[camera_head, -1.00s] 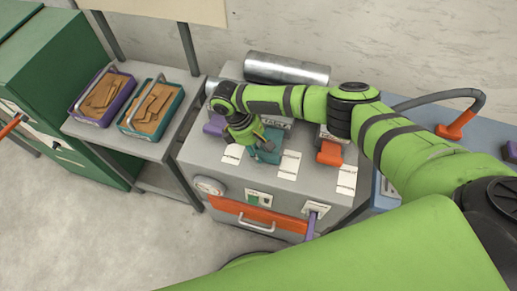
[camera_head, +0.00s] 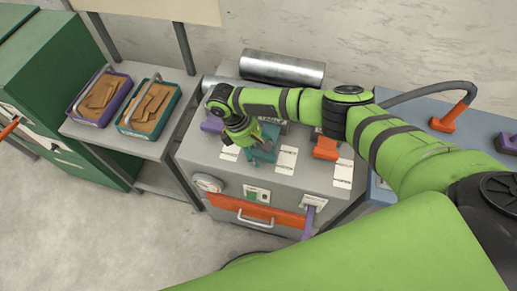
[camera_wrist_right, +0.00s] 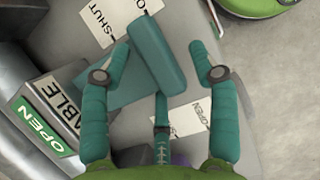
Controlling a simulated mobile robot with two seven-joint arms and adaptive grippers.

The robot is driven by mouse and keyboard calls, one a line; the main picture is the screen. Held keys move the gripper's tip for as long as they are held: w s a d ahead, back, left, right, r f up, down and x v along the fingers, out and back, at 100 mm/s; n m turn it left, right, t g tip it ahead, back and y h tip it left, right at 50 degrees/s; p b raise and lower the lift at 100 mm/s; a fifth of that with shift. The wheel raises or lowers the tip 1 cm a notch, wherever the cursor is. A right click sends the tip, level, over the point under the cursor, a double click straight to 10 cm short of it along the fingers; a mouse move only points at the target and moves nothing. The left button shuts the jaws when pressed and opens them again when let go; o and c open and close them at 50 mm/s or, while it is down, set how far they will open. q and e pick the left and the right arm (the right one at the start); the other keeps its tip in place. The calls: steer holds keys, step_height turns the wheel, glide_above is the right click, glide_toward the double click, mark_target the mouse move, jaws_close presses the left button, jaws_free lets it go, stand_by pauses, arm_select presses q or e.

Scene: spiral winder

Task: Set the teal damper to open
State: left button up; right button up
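The teal damper (camera_head: 270,138) is on top of the grey machine, between a purple handle (camera_head: 212,123) and an orange handle (camera_head: 326,147). Its teal handle block (camera_wrist_right: 155,55) and flat base show in the right wrist view, by a card reading SHUT and a card reading OPEN. My right gripper (camera_head: 255,158) is low over the damper, partly hiding it. In the right wrist view its teal fingers (camera_wrist_right: 160,52) are spread, one on each side of the block, with gaps visible. A third finger is below the block. My left gripper is not in view.
A sign with a green OPEN label (camera_wrist_right: 45,127) stands close beside the gripper. A metal roller (camera_head: 282,68) lies behind the machine top. The machine front has an orange drawer (camera_head: 262,215) and a purple lever (camera_head: 308,223). Trays stand on the left table (camera_head: 145,144).

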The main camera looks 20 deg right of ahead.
steer(key=shift+r, duration=0.1)
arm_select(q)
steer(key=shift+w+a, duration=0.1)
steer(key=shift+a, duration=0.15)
arm_select(e)
steer(key=v, duration=1.2)
steer(key=shift+s, duration=0.1)
